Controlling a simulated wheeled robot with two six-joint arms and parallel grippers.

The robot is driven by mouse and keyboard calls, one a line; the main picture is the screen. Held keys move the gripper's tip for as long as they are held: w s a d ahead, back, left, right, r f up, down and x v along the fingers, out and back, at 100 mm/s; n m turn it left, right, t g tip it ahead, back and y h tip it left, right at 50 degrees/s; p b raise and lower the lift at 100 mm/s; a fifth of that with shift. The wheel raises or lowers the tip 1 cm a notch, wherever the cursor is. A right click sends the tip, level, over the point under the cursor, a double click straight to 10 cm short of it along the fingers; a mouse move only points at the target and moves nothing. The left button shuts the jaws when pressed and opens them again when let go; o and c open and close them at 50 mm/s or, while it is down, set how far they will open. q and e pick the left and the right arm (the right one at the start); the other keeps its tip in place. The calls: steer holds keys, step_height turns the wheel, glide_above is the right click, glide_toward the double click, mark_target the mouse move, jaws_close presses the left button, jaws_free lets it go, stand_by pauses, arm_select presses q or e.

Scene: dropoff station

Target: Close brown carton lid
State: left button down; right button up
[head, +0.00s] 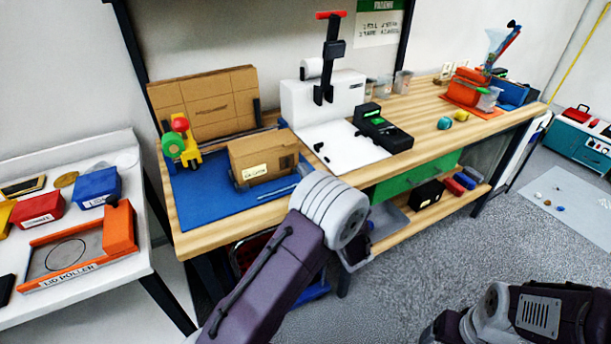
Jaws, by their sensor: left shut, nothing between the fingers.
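A small brown carton (262,158) with a pale label on its front stands on a blue mat (205,200) at the left end of the wooden bench. Its top looks roughly flat; I cannot tell whether the lid is fully down. My left arm reaches up from the bottom middle. Its round grey wrist is right of and nearer than the carton. My left gripper (355,257) hangs below the wrist at the bench's front edge, apart from the carton, mostly hidden, shut and empty. My right arm shows at the bottom right, with its gripper outside the picture.
Brown cardboard panels (205,103) stand behind the carton. A green and yellow tape dispenser (182,147) is left of it. A white press stand (318,98) and a black device (383,130) are to the right. A white side table (130,255) holds bins.

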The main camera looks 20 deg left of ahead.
arm_select(q)
steer(key=x, duration=0.6)
steer(key=shift+w+a, duration=0.15)
steer(key=shift+a, duration=0.1)
steer(key=shift+d+r+h+p, duration=0.1)
steer(key=shift+r+h+p, duration=0.35)
steer(key=shift+p, duration=0.65)
step_height(320, 180, up, 7)
steer(key=g+h+p, duration=0.5)
steer(key=p, duration=0.9)
glide_above(288, 144)
steer(key=d, duration=0.1)
steer(key=shift+s+d+f+y, duration=0.15)
steer(key=shift+s+y, duration=0.05)
steer(key=shift+y, duration=0.05)
steer(key=shift+p, duration=0.3)
